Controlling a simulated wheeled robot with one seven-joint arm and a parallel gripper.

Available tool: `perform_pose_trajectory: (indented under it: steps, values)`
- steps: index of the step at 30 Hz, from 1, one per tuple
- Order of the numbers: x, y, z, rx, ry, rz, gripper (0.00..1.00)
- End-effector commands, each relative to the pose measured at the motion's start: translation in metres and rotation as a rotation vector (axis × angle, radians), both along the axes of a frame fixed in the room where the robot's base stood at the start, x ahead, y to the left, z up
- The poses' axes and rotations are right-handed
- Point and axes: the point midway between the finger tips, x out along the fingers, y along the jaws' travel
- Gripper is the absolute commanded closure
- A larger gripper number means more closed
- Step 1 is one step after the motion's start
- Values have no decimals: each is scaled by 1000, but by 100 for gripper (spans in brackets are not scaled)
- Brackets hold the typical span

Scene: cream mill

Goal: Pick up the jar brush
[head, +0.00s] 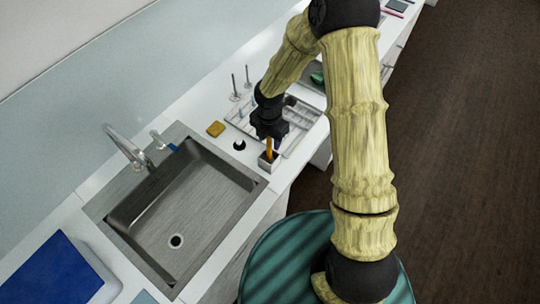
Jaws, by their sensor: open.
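A small square holder (266,164) stands on the counter just right of the sink. An orange-yellow handle (269,149) rises upright out of it; it may be the jar brush, but its lower end is hidden in the holder. My gripper (269,136) points down directly above the holder, at the top of this handle. It is open. The fingers are small and dark here, and I cannot tell whether they are around the handle or just over it.
The steel sink (150,200) with its tap (125,147) lies left of the holder. A yellow sponge (215,129) and a small dark-topped item (239,145) are close by. A grey tray (302,117) and thin upright stands (235,88) lie behind my gripper.

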Motion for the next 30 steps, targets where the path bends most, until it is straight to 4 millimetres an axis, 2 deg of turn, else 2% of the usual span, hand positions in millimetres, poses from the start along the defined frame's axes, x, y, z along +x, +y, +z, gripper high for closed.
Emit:
perform_pose_trajectory:
  steps: [9, 26, 30]
  values:
    - [-1, -1, -34, -1, 1, 1, 56]
    - [-1, -1, -36, 0, 0, 0, 56]
    - [-1, -1, -36, 0, 0, 0, 84]
